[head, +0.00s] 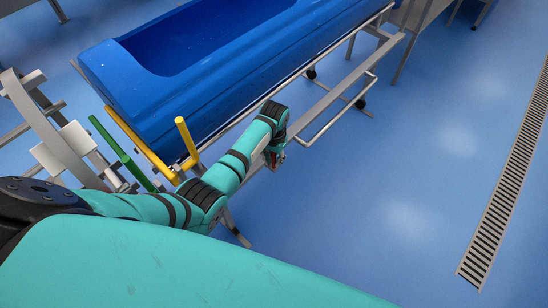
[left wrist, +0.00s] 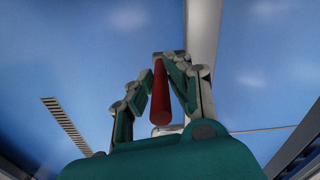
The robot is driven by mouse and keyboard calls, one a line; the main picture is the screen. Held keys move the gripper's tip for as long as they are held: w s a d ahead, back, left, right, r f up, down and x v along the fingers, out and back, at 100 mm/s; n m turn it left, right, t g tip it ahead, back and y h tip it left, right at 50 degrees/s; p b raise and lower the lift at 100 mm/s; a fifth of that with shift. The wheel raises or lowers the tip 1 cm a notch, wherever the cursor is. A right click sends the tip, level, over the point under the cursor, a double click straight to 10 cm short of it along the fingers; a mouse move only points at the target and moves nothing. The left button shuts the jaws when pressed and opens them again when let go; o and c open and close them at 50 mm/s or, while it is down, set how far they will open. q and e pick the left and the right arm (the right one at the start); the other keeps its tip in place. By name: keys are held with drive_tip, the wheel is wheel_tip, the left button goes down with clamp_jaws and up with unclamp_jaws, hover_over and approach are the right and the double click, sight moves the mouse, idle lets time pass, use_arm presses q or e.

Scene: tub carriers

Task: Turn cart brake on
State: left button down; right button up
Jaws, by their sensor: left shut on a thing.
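The cart is a long blue tub (head: 190,75) on a metal frame (head: 330,95) with dark wheels. A yellow handle (head: 183,140) and a green bar (head: 115,148) stand at its near end. My left arm reaches past this end to the cart's right side. My left gripper (head: 274,160) is low beside the frame, mostly hidden by its own wrist. In the left wrist view, its fingers (left wrist: 163,78) are shut on a red bar-shaped handle (left wrist: 160,100). The handle's joint to the cart is not clear. My right gripper is out of view.
A slotted floor drain (head: 505,180) runs along the right. The blue floor between cart and drain is clear. Another metal frame (head: 418,18) stands at the top, and a grey-white frame (head: 50,130) stands at the left.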

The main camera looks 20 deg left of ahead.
sight(272, 168)
use_arm(q)
drive_tip(key=shift+r, duration=0.1)
drive_tip(key=t+p, duration=0.1)
drive_tip(key=p, duration=0.1)
drive_tip(key=s+t+p, duration=0.1)
drive_tip(key=p, duration=0.1)
drive_tip(key=shift+s+a+r+h+p, duration=0.1)
drive_tip(key=shift+s+a+h+p, duration=0.2)
drive_tip(key=shift+a+h, duration=0.1)
drive_tip(key=shift+s+t+p, duration=0.15)
drive_tip(key=shift+t+p, duration=0.15)
drive_tip(key=shift+t, duration=0.2)
drive_tip(key=shift+s+a+f+t+h, duration=0.2)
drive_tip(key=shift+s+f+t+h, duration=0.2)
drive_tip(key=shift+t, duration=0.3)
drive_tip(key=shift+s+a+f+t+h, duration=0.15)
drive_tip(key=shift+s+f+t+h, duration=0.25)
drive_tip(key=shift+t, duration=0.7)
